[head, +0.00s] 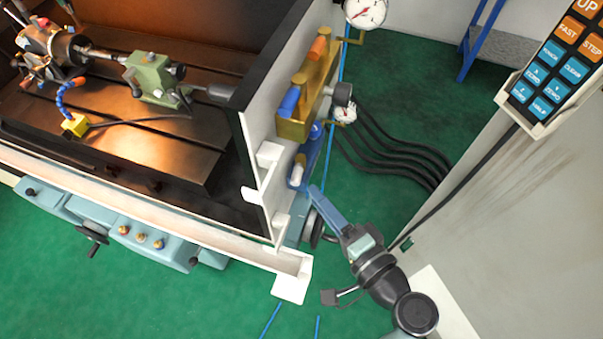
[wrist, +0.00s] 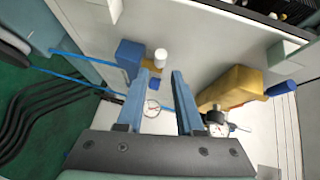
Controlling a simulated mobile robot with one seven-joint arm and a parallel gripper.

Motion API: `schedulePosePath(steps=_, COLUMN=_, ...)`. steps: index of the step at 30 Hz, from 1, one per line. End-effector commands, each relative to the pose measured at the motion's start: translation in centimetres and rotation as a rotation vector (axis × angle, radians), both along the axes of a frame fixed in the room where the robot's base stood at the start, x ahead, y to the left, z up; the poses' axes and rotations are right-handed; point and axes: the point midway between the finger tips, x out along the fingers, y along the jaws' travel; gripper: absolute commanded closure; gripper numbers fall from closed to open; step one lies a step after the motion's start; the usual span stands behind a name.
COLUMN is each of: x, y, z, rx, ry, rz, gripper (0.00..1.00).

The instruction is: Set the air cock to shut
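A brass block (head: 308,105) is on the outer wall of the machine enclosure in the head view, with an orange handle (head: 317,48) and a blue handle (head: 289,102). The pictures do not label which part is the air cock. A blue unit (head: 309,152) with a white knob (head: 296,174) sits below the block. In the wrist view the brass block (wrist: 232,86) and its blue handle (wrist: 283,88) are at right, and the blue unit (wrist: 129,55) and white knob (wrist: 161,56) at upper left. My gripper (wrist: 162,82) is open and empty, its fingertips near the white knob; it also shows in the head view (head: 316,192).
Black hoses (head: 395,155) run across the green floor. A keypad pendant (head: 556,65) hangs at right. A white ledge (head: 292,285) projects near my arm.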

Motion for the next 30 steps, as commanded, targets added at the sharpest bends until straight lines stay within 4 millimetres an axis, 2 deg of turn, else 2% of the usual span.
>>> schedulePosePath(steps=3, x=2.1, y=1.4, z=-0.1, rx=0.001, ry=0.000, rz=0.002, gripper=0.64)
schedulePosePath(steps=9, x=4.5, y=3.1, z=-0.6, rx=0.002, ry=-0.001, rz=0.000, gripper=0.64)
schedulePosePath(steps=15, x=5.4, y=3.7, z=-0.9, rx=0.001, ry=-0.001, rz=-0.002, gripper=0.64)
schedulePosePath(steps=22, x=5.4, y=3.7, z=-0.9, rx=0.001, ry=-0.001, rz=-0.002, gripper=0.64)
schedulePosePath(steps=23, x=5.4, y=3.7, z=-0.9, rx=0.001, ry=-0.001, rz=-0.002, gripper=0.66)
schedulePosePath(steps=28, x=5.4, y=3.7, z=-0.9, rx=0.001, ry=-0.001, rz=-0.002, gripper=0.97)
schedulePosePath(steps=30, x=5.4, y=3.7, z=-0.9, rx=0.001, ry=-0.001, rz=-0.002, gripper=1.00)
